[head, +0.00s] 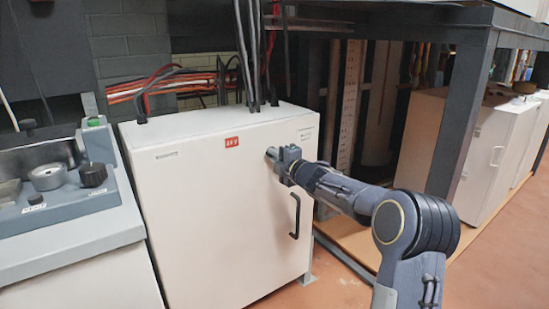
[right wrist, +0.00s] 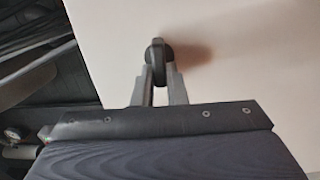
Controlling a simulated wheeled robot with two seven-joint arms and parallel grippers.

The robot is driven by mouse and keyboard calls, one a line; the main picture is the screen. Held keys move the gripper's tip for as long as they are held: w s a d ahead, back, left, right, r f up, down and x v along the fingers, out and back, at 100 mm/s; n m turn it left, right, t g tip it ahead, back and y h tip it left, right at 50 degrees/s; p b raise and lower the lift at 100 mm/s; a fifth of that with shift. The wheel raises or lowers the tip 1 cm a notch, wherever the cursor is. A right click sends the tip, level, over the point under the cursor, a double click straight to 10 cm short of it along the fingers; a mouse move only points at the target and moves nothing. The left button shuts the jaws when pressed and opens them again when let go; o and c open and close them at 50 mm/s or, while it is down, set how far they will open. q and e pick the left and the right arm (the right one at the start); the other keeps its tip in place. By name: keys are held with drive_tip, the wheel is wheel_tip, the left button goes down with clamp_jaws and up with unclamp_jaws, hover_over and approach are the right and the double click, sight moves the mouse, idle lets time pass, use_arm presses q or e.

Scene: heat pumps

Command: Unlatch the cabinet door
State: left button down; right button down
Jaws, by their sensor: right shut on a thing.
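The white cabinet (head: 215,220) stands in the middle of the head view, with its door shut and a red label (head: 232,142) near the top. A black vertical handle (head: 295,216) sits on the right side of the door. My right gripper (head: 272,154) is at the upper right of the door, above the handle. In the right wrist view, my right gripper's fingers (right wrist: 159,84) are shut on a dark round latch knob (right wrist: 160,54) on the pale door. The gripper hides the knob in the head view. My left gripper is not in view.
A grey control console (head: 70,190) with knobs stands close at the left of the cabinet. Dark cables (head: 255,60) rise from the cabinet top. A dark metal frame (head: 462,120) stands at the right. Reddish floor is open at the lower right.

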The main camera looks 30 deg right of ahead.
drive_tip(key=c, duration=1.5)
unclamp_jaws()
drive_tip(key=shift+o, duration=0.2)
drive_tip(key=shift+s, duration=0.1)
drive_tip(key=s, duration=0.7)
drive_tip(key=shift+s+d+p, duration=0.3)
drive_tip(key=shift+p, duration=0.1)
